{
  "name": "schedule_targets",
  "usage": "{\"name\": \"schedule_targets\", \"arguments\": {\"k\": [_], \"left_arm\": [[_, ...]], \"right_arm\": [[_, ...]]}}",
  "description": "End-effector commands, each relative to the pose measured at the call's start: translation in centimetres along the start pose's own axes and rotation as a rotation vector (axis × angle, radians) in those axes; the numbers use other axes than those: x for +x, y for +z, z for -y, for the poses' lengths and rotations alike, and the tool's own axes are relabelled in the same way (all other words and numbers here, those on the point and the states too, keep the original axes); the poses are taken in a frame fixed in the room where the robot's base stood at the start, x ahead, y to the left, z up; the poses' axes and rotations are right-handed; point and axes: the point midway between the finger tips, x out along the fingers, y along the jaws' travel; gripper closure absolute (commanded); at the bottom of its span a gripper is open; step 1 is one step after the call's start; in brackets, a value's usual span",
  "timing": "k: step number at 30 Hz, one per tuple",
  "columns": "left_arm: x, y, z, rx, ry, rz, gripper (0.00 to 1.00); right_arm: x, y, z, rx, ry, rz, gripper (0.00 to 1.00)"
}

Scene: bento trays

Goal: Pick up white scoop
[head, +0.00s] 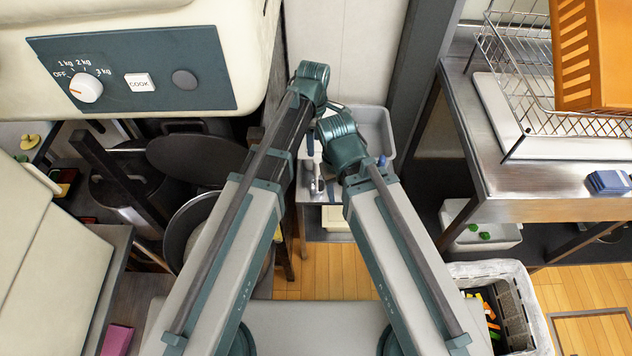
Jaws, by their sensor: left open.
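My left gripper (313,150) is small in the head view, below the end of my left arm. It is open, over the left side of a grey bin (386,118). Small pale and grey shapes (316,186) lie by the bin's near left side, close to my left gripper. I cannot tell whether one of them is the white scoop. My right wrist covers the middle of the bin and hides my right gripper. A small blue piece (382,160) shows just right of that wrist.
A rice cooker (150,75) stands at upper left, with dark pots (196,158) below it. A steel counter (520,190) with a wire rack (508,62) and an orange crate (592,50) is at right. A light basket (512,305) stands on the floor at lower right.

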Motion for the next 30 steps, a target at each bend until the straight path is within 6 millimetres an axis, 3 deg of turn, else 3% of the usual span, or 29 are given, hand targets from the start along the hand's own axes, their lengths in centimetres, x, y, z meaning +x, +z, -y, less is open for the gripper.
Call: {"name": "schedule_targets", "arguments": {"k": [16, 30], "left_arm": [[7.7, 0.1, 0.0, 0.001, 0.000, 0.000, 0.36], [9.2, 0.2, 0.1, 0.001, 0.000, 0.000, 0.36]], "right_arm": [[7.6, -0.5, 0.7, 0.000, 0.000, 0.000, 0.50], [9.1, -0.6, 0.9, -0.001, 0.000, 0.000, 0.50]]}}
